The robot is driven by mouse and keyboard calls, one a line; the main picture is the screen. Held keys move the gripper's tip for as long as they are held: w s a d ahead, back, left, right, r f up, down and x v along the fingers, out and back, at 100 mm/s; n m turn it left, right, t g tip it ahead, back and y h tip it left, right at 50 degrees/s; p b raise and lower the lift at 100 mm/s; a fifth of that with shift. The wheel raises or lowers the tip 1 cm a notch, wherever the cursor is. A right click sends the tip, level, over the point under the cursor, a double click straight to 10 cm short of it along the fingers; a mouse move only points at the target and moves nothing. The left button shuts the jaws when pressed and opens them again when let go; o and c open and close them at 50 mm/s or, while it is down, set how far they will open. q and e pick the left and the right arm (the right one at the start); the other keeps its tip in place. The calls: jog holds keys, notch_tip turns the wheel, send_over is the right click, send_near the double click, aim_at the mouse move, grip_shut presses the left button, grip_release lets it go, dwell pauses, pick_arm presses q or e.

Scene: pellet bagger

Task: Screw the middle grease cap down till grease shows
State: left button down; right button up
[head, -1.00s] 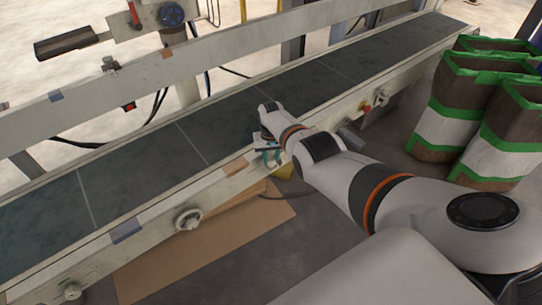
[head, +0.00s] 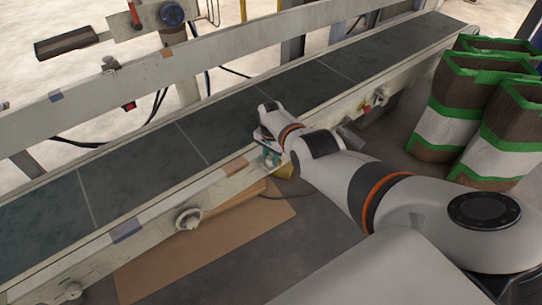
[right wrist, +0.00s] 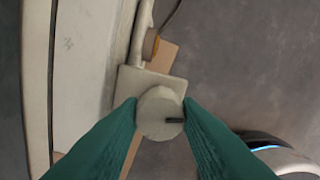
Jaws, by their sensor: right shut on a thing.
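A round, pale grey grease cap (right wrist: 157,125) with a short dark mark on its face shows in the right wrist view. It stands on a pale square block (right wrist: 150,82) on the conveyor's side. My right gripper (right wrist: 160,110) has its green fingers on both sides of the cap and is shut on it. In the head view the right gripper (head: 270,155) is at the near side rail, and its wrist hides the cap. The joint under the cap is hidden, and I cannot make out grease. My left gripper is in neither view.
The dark conveyor belt (head: 135,172) runs diagonally behind my gripper. A round fitting (head: 187,218) sits on the near rail to the left. Cardboard (head: 200,250) lies on the floor below. Brown, white and green bags (head: 455,120) stand at the right.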

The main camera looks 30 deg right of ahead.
aim_at(271, 158)
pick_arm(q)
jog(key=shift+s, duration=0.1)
pick_arm(e)
jog(key=shift+m, duration=0.5)
jog(key=o, duration=1)
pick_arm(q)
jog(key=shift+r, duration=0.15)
pick_arm(e)
jog(key=shift+r, duration=0.15)
notch_tip(271, 158, up, 3)
jog(key=p, duration=0.3)
jog(key=shift+r, duration=0.2)
notch_tip(271, 158, up, 4)
jog(key=p, duration=0.3)
jog(key=shift+f, duration=0.25)
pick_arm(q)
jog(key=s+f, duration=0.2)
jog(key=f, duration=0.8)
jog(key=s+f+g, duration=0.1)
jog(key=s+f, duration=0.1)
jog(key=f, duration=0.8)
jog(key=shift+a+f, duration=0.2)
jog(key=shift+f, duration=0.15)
pick_arm(e)
jog(key=shift+r, duration=0.15)
